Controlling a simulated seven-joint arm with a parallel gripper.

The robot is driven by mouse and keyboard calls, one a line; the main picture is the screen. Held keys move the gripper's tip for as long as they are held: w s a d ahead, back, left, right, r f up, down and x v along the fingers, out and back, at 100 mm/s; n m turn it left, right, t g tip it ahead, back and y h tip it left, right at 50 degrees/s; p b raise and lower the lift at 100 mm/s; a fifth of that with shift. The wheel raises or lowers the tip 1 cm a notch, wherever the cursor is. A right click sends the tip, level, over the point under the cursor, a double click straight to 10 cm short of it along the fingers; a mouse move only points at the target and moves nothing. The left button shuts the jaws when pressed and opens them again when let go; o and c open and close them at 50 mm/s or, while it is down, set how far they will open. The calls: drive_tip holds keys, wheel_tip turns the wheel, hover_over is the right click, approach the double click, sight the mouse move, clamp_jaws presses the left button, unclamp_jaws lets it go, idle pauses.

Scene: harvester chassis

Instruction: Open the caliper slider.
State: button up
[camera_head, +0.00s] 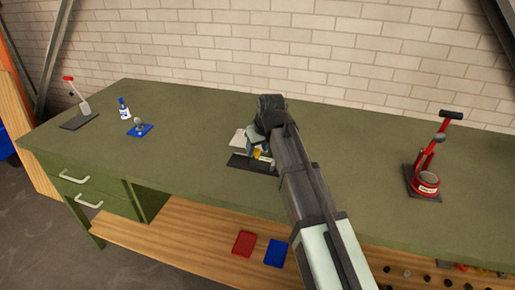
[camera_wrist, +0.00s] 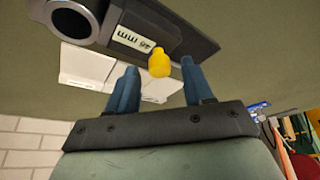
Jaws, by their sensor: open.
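The caliper has a dark bar with a "46 mm" label (camera_wrist: 134,40), a round silver part (camera_wrist: 70,20) and a yellow knob (camera_wrist: 159,62). In the head view its dark base (camera_head: 243,162) lies on the green bench, partly hidden by my arm. A pale flat part (camera_wrist: 88,68) lies beside the bar. My gripper (camera_wrist: 158,68) is open, with one blue finger on each side of the yellow knob. A gap shows on both sides, and contact cannot be told. In the head view my gripper (camera_head: 258,151) is over the caliper.
A red press-like tool (camera_head: 425,183) stands at right on the bench (camera_head: 340,145). At left are a red-handled tool (camera_head: 80,108), a blue-and-white bottle (camera_head: 123,109) and a small blue-based device (camera_head: 139,129). The bench between these and the caliper is clear.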

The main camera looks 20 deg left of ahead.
drive_tip(key=shift+w+a+f, duration=0.1)
drive_tip(key=shift+f, duration=0.2)
clamp_jaws()
idle(0.5)
